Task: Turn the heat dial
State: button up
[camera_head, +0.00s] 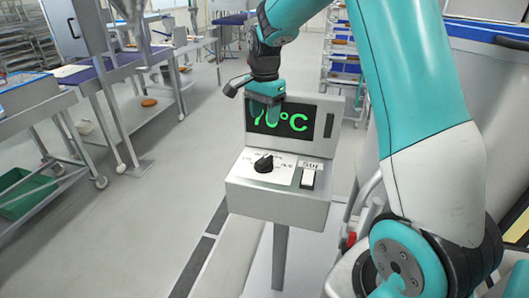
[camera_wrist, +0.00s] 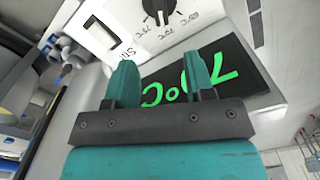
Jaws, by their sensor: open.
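The heat dial (camera_head: 264,163) is a black knob on the sloped top of a grey control box (camera_head: 278,200). Printed temperature labels surround it, and its pointer end is toward the upper part of its face in the head view. The dial also shows at the top of the wrist view (camera_wrist: 158,9). A black display (camera_head: 300,122) behind it reads 70°C in green, its first digit partly covered by my gripper. My gripper (camera_head: 266,112) is open and empty, in front of the display and apart from the dial. Its two teal fingers (camera_wrist: 163,78) show in the wrist view.
A white rocker switch (camera_head: 308,178) sits right of the dial. The box stands on a post (camera_head: 279,255). Steel tables (camera_head: 115,75) and a green crate (camera_head: 30,195) stand at left. A blue-shelved rack (camera_head: 342,65) is behind. Floor left of the box is clear.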

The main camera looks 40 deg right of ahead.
aim_at(265, 158)
notch_tip(265, 158, down, 15)
jog(key=p, duration=0.3)
jog(key=shift+r+p, duration=0.15)
jog(key=shift+p, duration=0.25)
grip_shut()
